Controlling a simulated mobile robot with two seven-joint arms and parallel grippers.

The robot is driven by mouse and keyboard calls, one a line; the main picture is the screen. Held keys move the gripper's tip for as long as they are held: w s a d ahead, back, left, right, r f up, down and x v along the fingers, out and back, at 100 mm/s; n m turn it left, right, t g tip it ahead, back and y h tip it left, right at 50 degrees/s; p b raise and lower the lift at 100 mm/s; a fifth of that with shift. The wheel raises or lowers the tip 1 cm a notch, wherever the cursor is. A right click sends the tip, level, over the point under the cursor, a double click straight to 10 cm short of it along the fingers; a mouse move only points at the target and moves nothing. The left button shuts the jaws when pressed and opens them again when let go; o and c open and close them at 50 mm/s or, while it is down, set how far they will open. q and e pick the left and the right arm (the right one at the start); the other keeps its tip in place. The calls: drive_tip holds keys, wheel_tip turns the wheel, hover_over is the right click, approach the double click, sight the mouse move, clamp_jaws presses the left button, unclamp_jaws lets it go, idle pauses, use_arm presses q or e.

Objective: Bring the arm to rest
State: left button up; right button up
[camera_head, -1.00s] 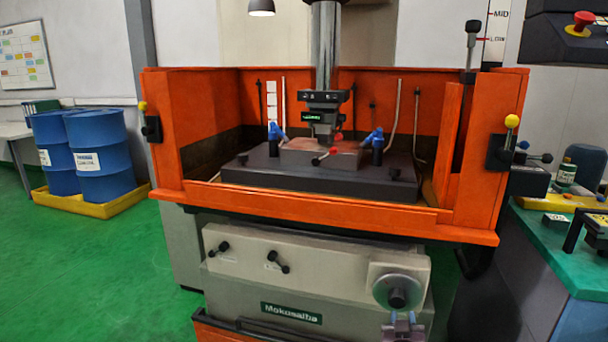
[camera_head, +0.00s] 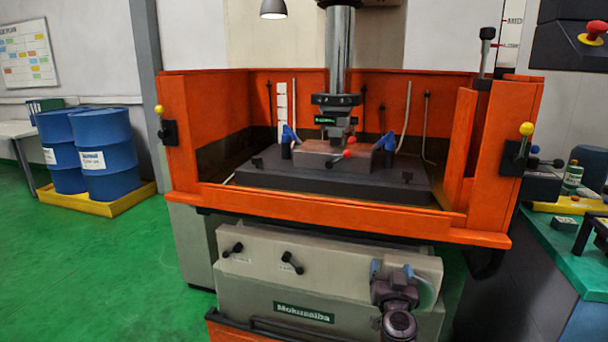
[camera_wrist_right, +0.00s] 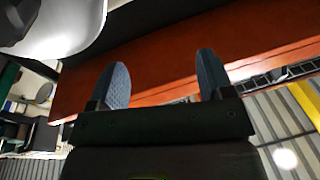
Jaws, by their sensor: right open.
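My right gripper (camera_head: 391,270) is in front of the grey lower body of the machine, at the lower right in the head view. Its two blue fingers point up, apart and empty, below the orange tank edge. It partly hides the pale handwheel (camera_head: 427,290) behind it. In the right wrist view the two blue fingers (camera_wrist_right: 163,82) are spread with nothing between them, and an orange panel (camera_wrist_right: 150,60) lies beyond. My left gripper is not in view.
The orange tank (camera_head: 330,212) overhangs the machine's front. Two black levers (camera_head: 233,250) stick out left of my gripper. A green-topped bench (camera_head: 560,245) stands at the right. Blue drums (camera_head: 105,155) stand on a yellow tray at the left; the green floor between is clear.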

drive_tip(key=s+a+r+n+y+p, duration=0.1)
drive_tip(key=s+a+r+n+y, duration=0.1)
drive_tip(key=s+r+y, duration=0.3)
use_arm(q)
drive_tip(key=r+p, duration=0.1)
drive_tip(key=p, duration=0.1)
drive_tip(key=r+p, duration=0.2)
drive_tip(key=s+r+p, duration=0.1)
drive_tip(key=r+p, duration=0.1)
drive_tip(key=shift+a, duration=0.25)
use_arm(e)
drive_tip(key=s+d+f+g, duration=0.2)
drive_tip(key=s+f, duration=0.4)
drive_tip(key=s, duration=0.8)
drive_tip(key=s+d+f+n+g+h, duration=0.1)
drive_tip(key=s+d+f+g, duration=0.2)
drive_tip(key=s, duration=1.2)
drive_tip(key=s+d+f+n+g+h, duration=0.1)
drive_tip(key=s+d+f+g, duration=0.2)
drive_tip(key=s+f, duration=0.5)
drive_tip(key=s, duration=0.7)
drive_tip(key=shift+s+d+f, duration=0.15)
drive_tip(key=shift+s+f, duration=0.1)
drive_tip(key=shift+f, duration=0.15)
drive_tip(key=shift+c, duration=0.2)
